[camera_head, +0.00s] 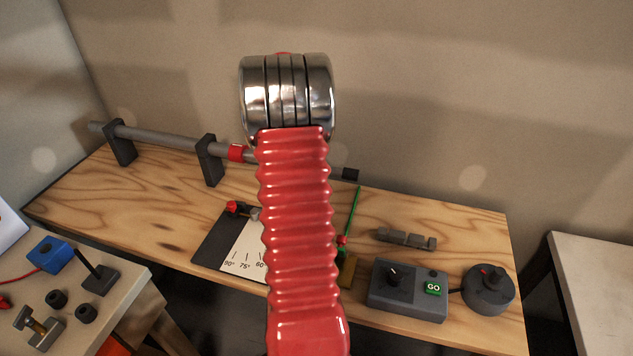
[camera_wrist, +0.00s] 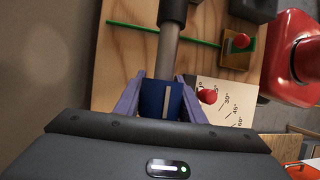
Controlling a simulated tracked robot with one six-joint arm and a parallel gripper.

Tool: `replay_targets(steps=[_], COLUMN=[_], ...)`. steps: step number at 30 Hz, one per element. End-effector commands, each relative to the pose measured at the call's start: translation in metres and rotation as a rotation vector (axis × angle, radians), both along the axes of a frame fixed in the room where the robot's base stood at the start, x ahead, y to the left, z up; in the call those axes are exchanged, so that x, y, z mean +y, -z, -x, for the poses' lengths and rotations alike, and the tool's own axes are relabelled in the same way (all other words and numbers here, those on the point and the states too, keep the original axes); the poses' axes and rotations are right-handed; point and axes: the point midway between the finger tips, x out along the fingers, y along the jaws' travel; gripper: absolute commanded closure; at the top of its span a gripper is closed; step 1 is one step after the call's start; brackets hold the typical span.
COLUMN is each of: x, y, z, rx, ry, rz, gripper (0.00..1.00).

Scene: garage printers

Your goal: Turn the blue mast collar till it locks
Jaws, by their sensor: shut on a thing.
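The blue mast collar (camera_wrist: 152,100) shows in the wrist view around a grey tube, the mast (camera_wrist: 168,45), with a pale stripe along the collar. My gripper (camera_wrist: 160,90) has its two purple fingers on either side of the collar and is shut on it. In the head view the mast (camera_head: 160,135) lies level on two black stands, with a black right end (camera_head: 351,174). There my red arm hides the collar and gripper. Whether the collar is locked cannot be told.
A red band (camera_head: 238,152) sits on the mast left of my arm. An angle card (camera_head: 240,262), a thin green rod (camera_head: 354,210), a grey stepped block (camera_head: 405,239), a control box with a GO button (camera_head: 407,305) and a round dark knob (camera_head: 488,290) are on the bench.

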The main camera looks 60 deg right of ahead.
Motion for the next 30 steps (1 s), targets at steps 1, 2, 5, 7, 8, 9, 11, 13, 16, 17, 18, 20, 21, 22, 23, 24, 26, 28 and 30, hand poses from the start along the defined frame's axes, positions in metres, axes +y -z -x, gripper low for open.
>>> replay_targets(steps=[1, 2, 5, 7, 8, 9, 11, 13, 16, 17, 18, 20, 21, 22, 23, 24, 26, 28, 30], x=[0.001, 0.001, 0.001, 0.001, 0.001, 0.001, 0.000, 0.000, 0.000, 0.000, 0.000, 0.000, -0.001, -0.001, -0.001, -0.002, -0.002, -0.003, -0.003], y=[0.001, 0.001, 0.001, 0.000, 0.000, 0.000, 0.000, 0.000, 0.000, -0.001, -0.001, -0.001, -0.002, -0.003, -0.004, -0.006, -0.011, -0.019, -0.028], z=[0.000, 0.000, 0.000, 0.000, 0.000, 0.000, 0.000, 0.000, 0.000, 0.000, 0.000, 0.000, 0.000, -0.001, -0.001, -0.003, -0.005, -0.008, -0.012], rx=[0.002, 0.002, 0.002, 0.001, 0.001, 0.001, 0.001, 0.001, 0.000, 0.000, 0.000, 0.000, 0.000, 0.000, 0.000, -0.002, -0.001, -0.002, -0.002], ry=[0.000, 0.000, 0.001, 0.001, 0.001, 0.001, 0.001, 0.001, 0.001, 0.001, 0.001, 0.001, 0.001, 0.001, 0.001, 0.000, 0.000, 0.000, 0.000], rz=[-0.004, -0.004, -0.003, -0.002, -0.002, 0.000, 0.001, 0.001, 0.002, 0.002, 0.003, 0.003, 0.003, 0.004, 0.004, 0.004, 0.004, 0.005, 0.004], gripper=[0.87, 0.87, 0.64, 0.59, 0.56, 0.54, 0.49, 0.46, 0.46, 0.46, 0.46, 0.46, 0.46, 0.46, 0.46, 0.46, 0.46, 0.46, 0.46])
